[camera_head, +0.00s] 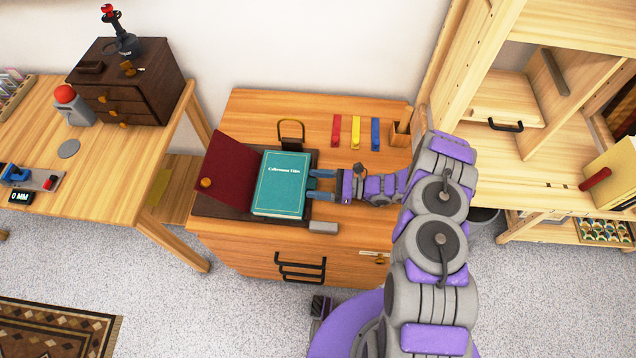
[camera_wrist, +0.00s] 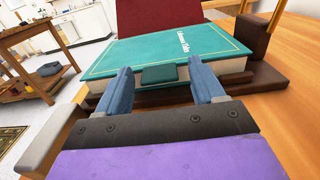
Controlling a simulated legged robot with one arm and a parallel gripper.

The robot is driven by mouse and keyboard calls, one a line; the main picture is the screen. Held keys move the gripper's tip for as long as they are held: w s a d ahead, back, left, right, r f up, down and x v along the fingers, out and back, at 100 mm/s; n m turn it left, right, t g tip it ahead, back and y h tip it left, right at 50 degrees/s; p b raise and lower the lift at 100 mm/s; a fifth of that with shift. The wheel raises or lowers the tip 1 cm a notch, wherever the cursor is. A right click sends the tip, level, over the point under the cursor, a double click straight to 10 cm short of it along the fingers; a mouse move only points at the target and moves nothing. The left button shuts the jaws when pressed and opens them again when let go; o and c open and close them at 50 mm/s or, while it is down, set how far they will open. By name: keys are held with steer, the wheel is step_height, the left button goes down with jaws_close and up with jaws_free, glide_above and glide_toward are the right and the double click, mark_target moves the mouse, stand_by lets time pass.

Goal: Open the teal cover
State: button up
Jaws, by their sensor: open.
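A closed book with a teal cover (camera_head: 283,183) lies on a dark wooden stand (camera_head: 215,207) on the wooden cabinet top. Its cover lies flat, and pale pages show at its edge in the wrist view. A small teal tab (camera_wrist: 159,74) sticks out from the cover's near edge. My gripper (camera_head: 318,184) is at the right edge of the book. In the wrist view my gripper (camera_wrist: 166,88) is open, with one blue finger on each side of the tab. I cannot tell whether the fingers touch the book.
A dark red flap (camera_head: 233,165) with a round knob stands tilted at the book's left. A grey block (camera_head: 323,227) lies at the stand's front right corner. Red, yellow and blue strips (camera_head: 355,132) and a small wooden box (camera_head: 400,134) lie behind. A shelf unit (camera_head: 530,110) stands at right.

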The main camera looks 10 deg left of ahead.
steer(key=shift+a, duration=0.1)
steer(key=shift+c, duration=1.3)
jaws_close()
